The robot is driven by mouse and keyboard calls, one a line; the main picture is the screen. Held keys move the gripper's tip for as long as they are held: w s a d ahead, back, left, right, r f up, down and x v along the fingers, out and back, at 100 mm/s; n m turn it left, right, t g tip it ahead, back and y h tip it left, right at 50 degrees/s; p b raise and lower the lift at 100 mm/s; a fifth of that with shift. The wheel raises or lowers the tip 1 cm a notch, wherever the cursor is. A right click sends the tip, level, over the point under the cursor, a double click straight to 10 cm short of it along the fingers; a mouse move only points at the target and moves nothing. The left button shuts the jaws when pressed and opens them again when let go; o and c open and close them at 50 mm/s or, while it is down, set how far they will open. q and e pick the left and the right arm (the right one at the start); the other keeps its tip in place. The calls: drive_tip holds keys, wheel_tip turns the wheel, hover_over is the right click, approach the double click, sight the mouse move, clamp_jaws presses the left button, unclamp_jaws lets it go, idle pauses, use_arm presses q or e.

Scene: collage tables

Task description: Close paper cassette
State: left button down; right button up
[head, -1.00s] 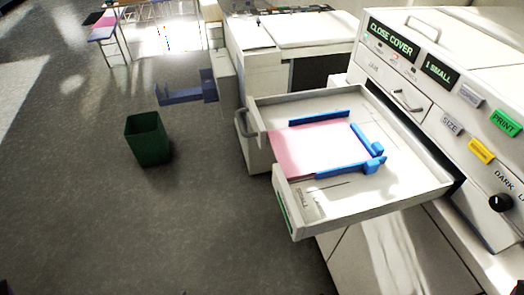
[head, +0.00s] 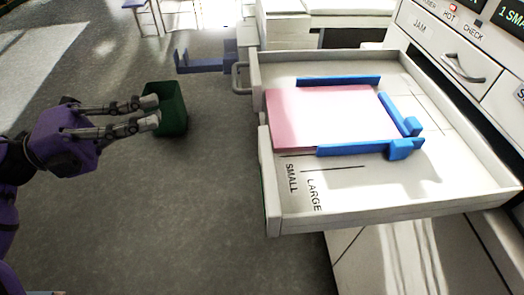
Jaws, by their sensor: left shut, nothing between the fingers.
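The paper cassette (head: 300,205) is a white drawer that stands pulled out from the copier's front. A pink paper stack (head: 325,115) lies in it between blue guides (head: 338,82). Labels reading SMALL and LARGE show on its floor. My left gripper (head: 150,112) is on the left, shut and empty, apart from the cassette and in front of the green bin in the picture. My right gripper is not in view.
A green bin (head: 172,118) stands on the floor left of the cassette. A blue tray (head: 205,64) juts from the white machine behind. A handled panel marked JAM (head: 440,55) is above the cassette.

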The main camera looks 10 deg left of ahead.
use_arm(q)
drive_tip(key=s+d+f+m+g, duration=0.2)
drive_tip(key=s+g, duration=0.1)
drive_tip(key=s, duration=0.1)
drive_tip(key=s+p+x, duration=0.1)
drive_tip(key=p+x, duration=0.1)
drive_tip(key=x, duration=1.2)
drive_tip(key=shift+f+g, duration=0.3)
drive_tip(key=shift+g, duration=0.1)
drive_tip(key=shift+d+p, duration=0.15)
drive_tip(key=shift+p, duration=0.15)
